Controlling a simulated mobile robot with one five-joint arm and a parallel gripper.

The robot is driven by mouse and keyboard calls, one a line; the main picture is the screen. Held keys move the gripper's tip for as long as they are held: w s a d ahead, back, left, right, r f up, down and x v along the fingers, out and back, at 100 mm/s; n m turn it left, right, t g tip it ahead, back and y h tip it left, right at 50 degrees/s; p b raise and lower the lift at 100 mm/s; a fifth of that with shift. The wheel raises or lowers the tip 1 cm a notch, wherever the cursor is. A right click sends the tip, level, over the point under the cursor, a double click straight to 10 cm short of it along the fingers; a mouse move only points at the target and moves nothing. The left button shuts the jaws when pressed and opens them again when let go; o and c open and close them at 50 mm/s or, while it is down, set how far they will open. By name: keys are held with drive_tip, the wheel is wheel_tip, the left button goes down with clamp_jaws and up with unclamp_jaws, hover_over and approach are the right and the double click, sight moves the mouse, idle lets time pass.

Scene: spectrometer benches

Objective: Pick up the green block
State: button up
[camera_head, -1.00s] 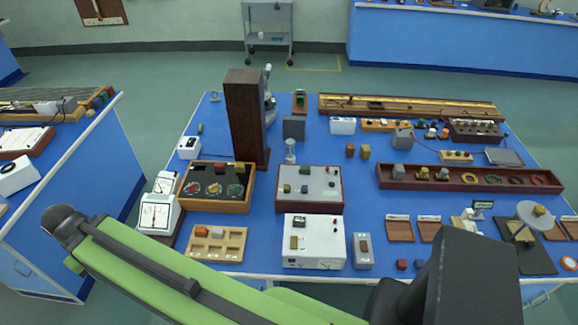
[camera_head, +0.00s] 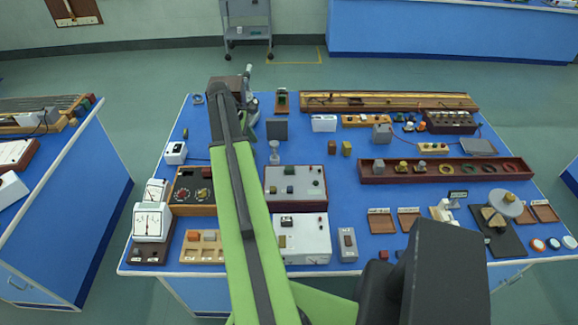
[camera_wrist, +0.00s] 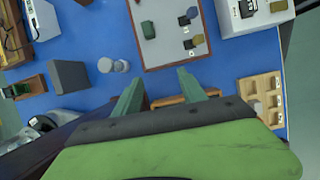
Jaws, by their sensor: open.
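A small dark green block (camera_head: 290,189) appears on the grey-topped panel box (camera_head: 270,200). I cannot tell which is the green block meant. In the wrist view an olive-coloured block (camera_wrist: 197,40) sits on the panel box (camera_wrist: 168,58), above and right of the fingers. My gripper (camera_wrist: 158,85) is open and empty, with its two fingers apart near the panel's edge. In the head view my arm hides the fingertips.
A grey block (camera_wrist: 73,78) and a grey cylinder (camera_wrist: 113,65) stand left of my fingers in the wrist view. A white instrument box (camera_head: 305,237), a compartment tray (camera_head: 200,262) and a wooden dial box (camera_head: 185,202) crowd the near table. Bare blue table lies around (camera_head: 330,170).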

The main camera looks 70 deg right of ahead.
approach(289, 168)
drive_tip(key=f+b, duration=0.1)
drive_tip(key=b, duration=0.2)
drive_tip(key=f+b, duration=0.1)
drive_tip(key=b, duration=0.3)
drive_tip(key=f+b, duration=0.1)
drive_tip(key=b, duration=0.3)
drive_tip(key=shift+s+d+f+g, duration=0.2)
drive_tip(key=shift+s+d+g, duration=0.05)
drive_tip(key=shift+s+g, duration=0.05)
drive_tip(key=shift+s+d+f, duration=0.1)
drive_tip(key=shift+s+f, duration=0.15)
drive_tip(key=shift+f, duration=0.05)
drive_tip(key=shift+r, duration=0.1)
drive_tip(key=b+x, duration=0.5)
clamp_jaws()
